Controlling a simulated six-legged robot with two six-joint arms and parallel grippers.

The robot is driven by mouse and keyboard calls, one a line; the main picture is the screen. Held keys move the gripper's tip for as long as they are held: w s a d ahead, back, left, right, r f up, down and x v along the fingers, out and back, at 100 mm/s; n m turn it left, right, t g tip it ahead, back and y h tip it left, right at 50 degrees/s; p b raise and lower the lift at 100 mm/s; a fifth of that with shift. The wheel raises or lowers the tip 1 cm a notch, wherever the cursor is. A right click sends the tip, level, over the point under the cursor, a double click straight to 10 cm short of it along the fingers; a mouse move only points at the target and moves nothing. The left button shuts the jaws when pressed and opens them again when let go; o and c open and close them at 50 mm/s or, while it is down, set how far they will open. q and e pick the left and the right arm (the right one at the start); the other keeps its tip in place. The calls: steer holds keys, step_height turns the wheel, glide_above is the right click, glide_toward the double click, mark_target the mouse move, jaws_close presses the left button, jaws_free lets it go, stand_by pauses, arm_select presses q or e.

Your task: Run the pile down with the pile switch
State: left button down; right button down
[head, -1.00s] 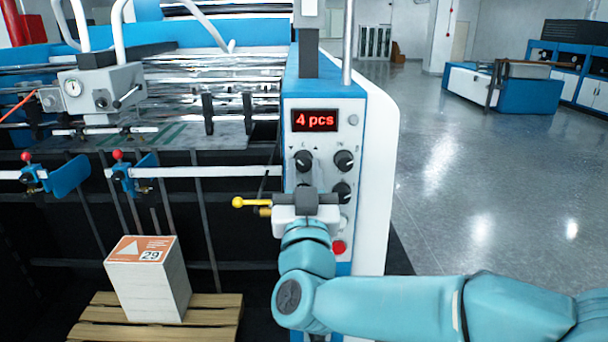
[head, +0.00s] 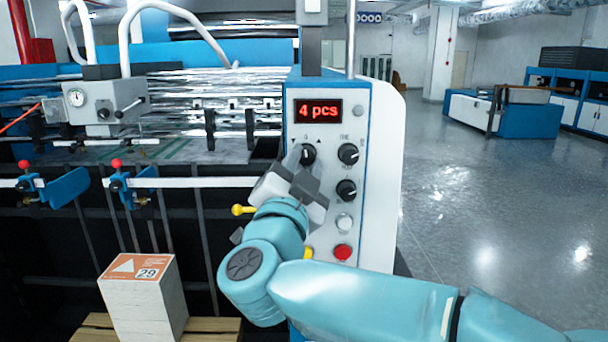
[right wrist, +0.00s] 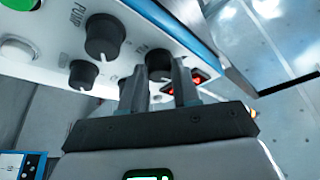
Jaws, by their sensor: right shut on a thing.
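The knob's pointer direction is hard to tell. The pile (head: 140,305), a white block with an orange "29" label, stands on a wooden pallet (head: 215,327) at lower left. My left gripper is not in view.
A yellow-tipped lever (head: 240,210) sticks out left of my right wrist. A red button (head: 343,252) and a white button (head: 344,222) lie low on the panel. Blue stops (head: 68,187) hang on a rail left of it. The floor (head: 480,220) to the right is open.

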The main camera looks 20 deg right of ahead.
steer(key=shift+m, duration=0.7)
steer(key=c, duration=0.8)
jaws_free()
steer(key=shift+w, duration=0.15)
steer(key=b+v, duration=0.2)
steer(key=v, duration=0.6)
steer(key=b+v, duration=0.2)
steer(key=v, duration=0.6)
steer(key=shift+a+r+b, duration=0.15)
steer(key=shift+a+b, duration=0.15)
steer(key=shift+a, duration=0.05)
